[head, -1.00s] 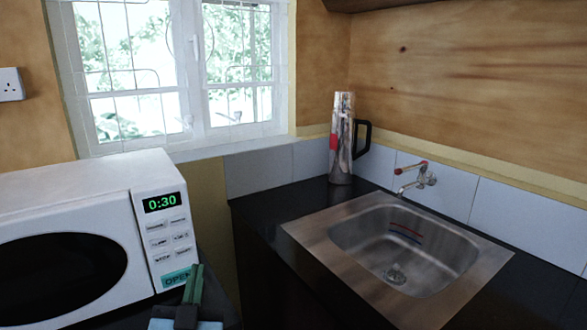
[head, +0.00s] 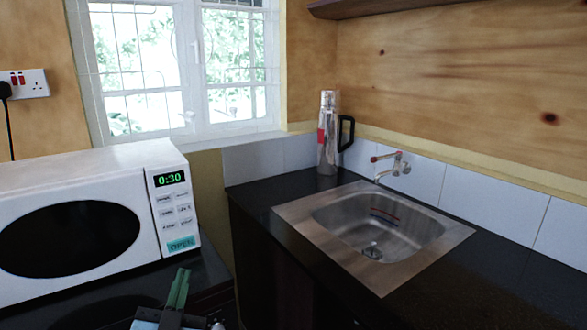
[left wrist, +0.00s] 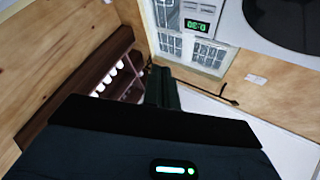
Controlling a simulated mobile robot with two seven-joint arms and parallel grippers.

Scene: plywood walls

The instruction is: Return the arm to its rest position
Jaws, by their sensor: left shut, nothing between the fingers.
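My left gripper (head: 178,289) shows at the bottom of the head view, in front of the microwave. Its green fingers are together and hold nothing. It is apart from the microwave (head: 70,160), which is white, shows 0:30 and has a closed door. In the left wrist view the dark gripper fingers (left wrist: 160,88) point away from the camera, with the microwave's display (left wrist: 197,25) upside down beyond them. My right gripper is not in view.
A dark counter (head: 252,190) with a steel sink (head: 290,213) and tap (head: 393,163) lies to the right. A metal flask (head: 327,140) with a black handle stands by the window corner. A wall socket (head: 28,84) is at left. The counter right of the sink is clear.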

